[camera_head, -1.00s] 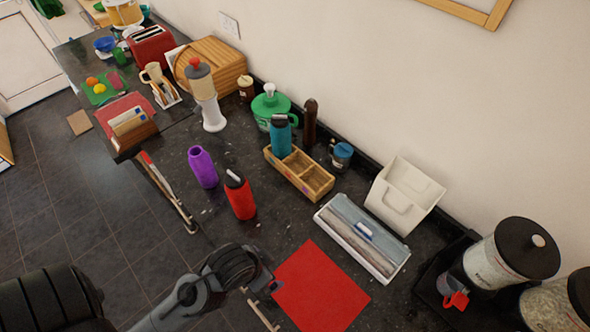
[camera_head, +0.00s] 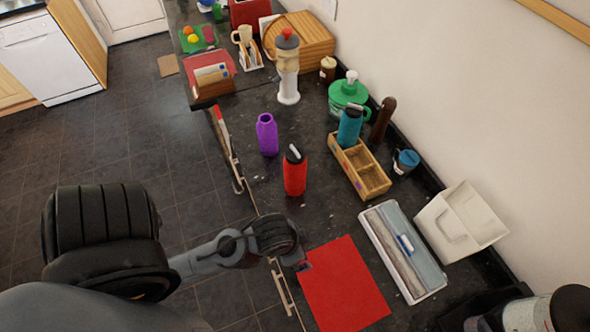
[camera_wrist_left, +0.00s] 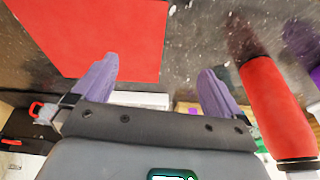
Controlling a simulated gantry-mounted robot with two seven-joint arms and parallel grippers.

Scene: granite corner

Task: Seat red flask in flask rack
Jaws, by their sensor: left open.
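The red flask (camera_head: 295,175) with a black lid stands upright on the dark counter; in the left wrist view it shows at the right (camera_wrist_left: 272,105). The wooden flask rack (camera_head: 373,184) stands to its right. A teal flask (camera_head: 349,127) sits in the rack's far compartment; the middle and near compartments look empty. My left gripper (camera_head: 302,264) is at the counter's front edge by the red mat's corner, apart from the red flask. Its fingers (camera_wrist_left: 158,85) are spread with nothing between them. My right gripper is not in view.
A purple open-topped bottle (camera_head: 267,136) stands behind the red flask. The red mat (camera_head: 345,290) lies flat in front. A long box (camera_head: 402,250) and a white bin (camera_head: 460,222) stand right of the mat. A blue-lidded mug (camera_head: 405,162) is beside the rack.

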